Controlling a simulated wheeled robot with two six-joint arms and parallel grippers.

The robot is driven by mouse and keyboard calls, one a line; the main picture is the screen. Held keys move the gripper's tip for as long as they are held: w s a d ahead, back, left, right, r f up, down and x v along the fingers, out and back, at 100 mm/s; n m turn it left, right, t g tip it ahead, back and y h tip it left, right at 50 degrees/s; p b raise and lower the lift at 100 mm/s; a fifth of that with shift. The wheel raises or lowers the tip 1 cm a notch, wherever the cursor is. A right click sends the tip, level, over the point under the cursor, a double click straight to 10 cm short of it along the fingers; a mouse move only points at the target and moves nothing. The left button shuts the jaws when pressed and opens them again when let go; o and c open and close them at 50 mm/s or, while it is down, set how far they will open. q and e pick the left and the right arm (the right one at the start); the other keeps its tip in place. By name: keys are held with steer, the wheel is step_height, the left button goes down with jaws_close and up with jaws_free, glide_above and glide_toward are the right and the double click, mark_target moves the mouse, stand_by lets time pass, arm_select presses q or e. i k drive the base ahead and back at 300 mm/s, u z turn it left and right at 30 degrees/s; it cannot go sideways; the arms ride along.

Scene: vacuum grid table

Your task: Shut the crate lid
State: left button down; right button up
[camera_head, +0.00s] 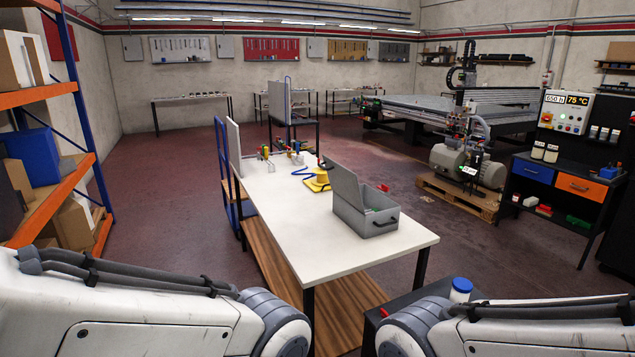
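A grey crate (365,222) stands on the white table near its right edge. Its lid (345,184) is open and stands up, tilted, along the crate's left side. My two arms come in at the bottom left and bottom right. Neither gripper is in the picture, and nothing of mine touches the crate or lid.
The white table (300,245) has free room in front and left of the crate. A yellow item (317,182) and blue cable lie behind the crate. A blue-capped container (461,289) stands at the lower right. Orange shelving (45,95) is on the left.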

mark_target(344, 183)
steer(key=z, duration=0.05)
steer(key=k, duration=0.55)
steer(key=u, duration=0.9)
steer(key=i, duration=1.95)
steer(key=z, duration=1.25)
steer(key=i, duration=0.8)
steer(key=z, duration=0.85)
